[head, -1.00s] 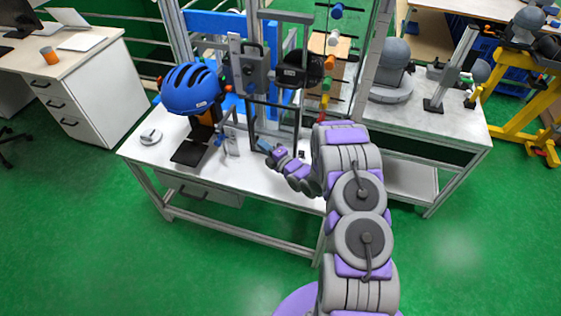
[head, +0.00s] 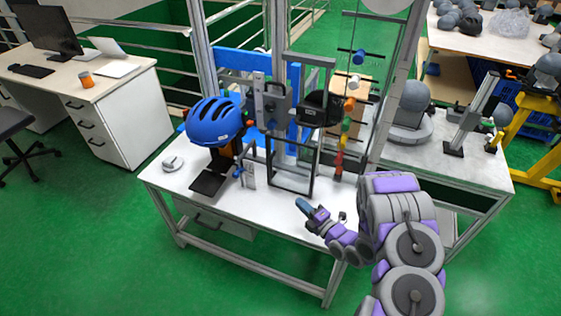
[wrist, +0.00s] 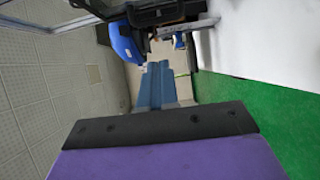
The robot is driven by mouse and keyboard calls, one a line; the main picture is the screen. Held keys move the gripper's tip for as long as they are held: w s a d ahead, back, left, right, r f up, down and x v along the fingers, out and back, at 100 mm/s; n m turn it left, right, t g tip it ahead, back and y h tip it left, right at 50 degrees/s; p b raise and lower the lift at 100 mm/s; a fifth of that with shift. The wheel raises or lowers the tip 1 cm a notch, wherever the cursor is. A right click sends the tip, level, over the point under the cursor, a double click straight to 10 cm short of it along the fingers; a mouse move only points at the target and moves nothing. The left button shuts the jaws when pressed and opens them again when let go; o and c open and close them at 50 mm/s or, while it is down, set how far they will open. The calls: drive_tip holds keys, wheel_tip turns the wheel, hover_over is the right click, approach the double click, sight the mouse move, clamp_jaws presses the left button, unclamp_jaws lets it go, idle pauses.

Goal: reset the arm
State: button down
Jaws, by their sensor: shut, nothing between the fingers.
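My arm rises at the lower right of the head view and bends left. My gripper (head: 302,204) is above the front part of the white table (head: 270,204), in front of the drop tower (head: 293,180). Its blue fingers are together and empty, and they also show in the middle of the wrist view (wrist: 156,86). The gripper is apart from the tower and from the blue helmet (head: 214,122), which sits on a stand at the table's left side.
A white disc (head: 173,163) lies on the table's left end. A grey headform (head: 411,105) stands on the right-hand bench. A desk (head: 92,100) with a monitor and an orange cup is at the far left. Green floor (head: 120,245) is clear in front.

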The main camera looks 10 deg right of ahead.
drive_tip(key=shift+a, duration=0.15)
drive_tip(key=w+d+r+m+g+h, duration=0.3)
drive_tip(key=d+r+m+g+h, duration=0.3)
drive_tip(key=d, duration=0.3)
drive_tip(key=s+d+r+m+g+h, duration=0.1)
drive_tip(key=s+r+m+g+h, duration=0.35)
drive_tip(key=s+r+m, duration=0.4)
drive_tip(key=s+a+r+m+g+y, duration=0.1)
drive_tip(key=s+a+r, duration=0.3)
drive_tip(key=s, duration=0.7)
drive_tip(key=s+a+r+m+g+y, duration=0.1)
drive_tip(key=s+a+r+m+g, duration=0.3)
drive_tip(key=s+a, duration=0.4)
drive_tip(key=s+a+r+m+g+y, duration=0.1)
drive_tip(key=s+a+r, duration=0.4)
drive_tip(key=s, duration=1)
drive_tip(key=shift+s+a+m+g, duration=0.15)
drive_tip(key=shift+a+m+g, duration=0.7)
drive_tip(key=shift+m, duration=0.4)
